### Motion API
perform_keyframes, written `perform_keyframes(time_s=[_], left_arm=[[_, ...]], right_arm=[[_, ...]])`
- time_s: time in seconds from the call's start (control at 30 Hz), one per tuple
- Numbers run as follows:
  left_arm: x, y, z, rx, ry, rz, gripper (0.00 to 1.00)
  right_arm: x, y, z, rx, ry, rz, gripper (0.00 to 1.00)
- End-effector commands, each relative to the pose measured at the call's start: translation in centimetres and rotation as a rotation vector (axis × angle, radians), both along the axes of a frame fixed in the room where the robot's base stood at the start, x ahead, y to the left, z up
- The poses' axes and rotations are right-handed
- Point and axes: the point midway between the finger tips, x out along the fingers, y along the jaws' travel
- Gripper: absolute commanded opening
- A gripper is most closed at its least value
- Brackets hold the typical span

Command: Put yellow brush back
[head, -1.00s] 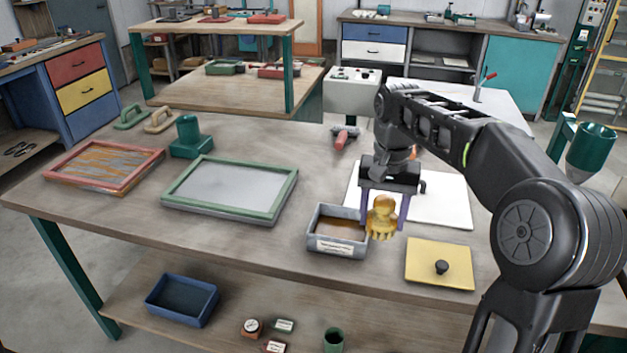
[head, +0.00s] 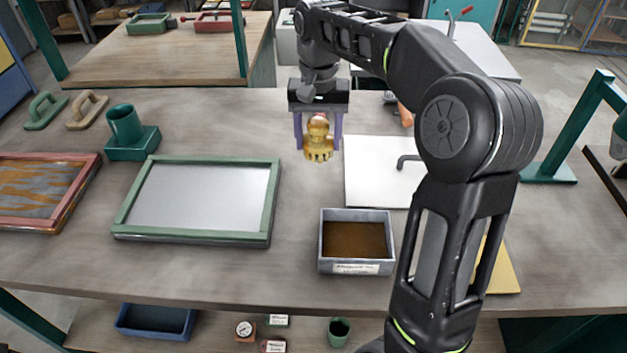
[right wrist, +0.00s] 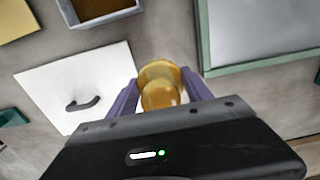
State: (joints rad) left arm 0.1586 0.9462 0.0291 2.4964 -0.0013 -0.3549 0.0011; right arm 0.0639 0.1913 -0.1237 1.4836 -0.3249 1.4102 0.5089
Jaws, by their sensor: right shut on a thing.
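The yellow brush (head: 319,142) is held by my right gripper (head: 318,140), its purple fingers shut on the brush from both sides. The brush hangs with its bristle end down over the table, between the green-framed screen and the white board. The right wrist view also shows the yellow brush (right wrist: 160,86) between the fingers (right wrist: 160,90). A grey box (head: 357,241) with brown contents and a label stands nearer the table's front edge. My left gripper is not in view.
A green-framed screen (head: 273,205) lies left of centre and a red-framed screen (head: 80,188) at far left. A green holder (head: 132,147) and two handled floats stand behind. A white board (head: 375,170) with a dark handle lies right of the brush.

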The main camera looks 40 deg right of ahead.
Motion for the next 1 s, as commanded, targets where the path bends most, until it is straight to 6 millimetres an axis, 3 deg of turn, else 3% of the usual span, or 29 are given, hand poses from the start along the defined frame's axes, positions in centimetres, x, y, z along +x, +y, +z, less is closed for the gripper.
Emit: perform_keyframes(time_s=[0.17, 0.47, 0.83, 1.0], left_arm=[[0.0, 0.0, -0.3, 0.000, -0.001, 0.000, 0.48], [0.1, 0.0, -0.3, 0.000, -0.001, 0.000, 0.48], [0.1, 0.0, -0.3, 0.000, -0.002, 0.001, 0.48], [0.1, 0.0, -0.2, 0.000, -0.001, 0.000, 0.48]], right_arm=[[-0.1, 0.0, -1.1, 0.000, 0.004, 0.000, 0.26], [0.0, 0.0, -5.8, 0.001, 0.003, 0.000, 0.26], [0.0, 0.0, -6.5, 0.000, 0.001, 0.000, 0.26], [0.0, 0.0, -8.4, 0.000, 0.004, 0.001, 0.26]])
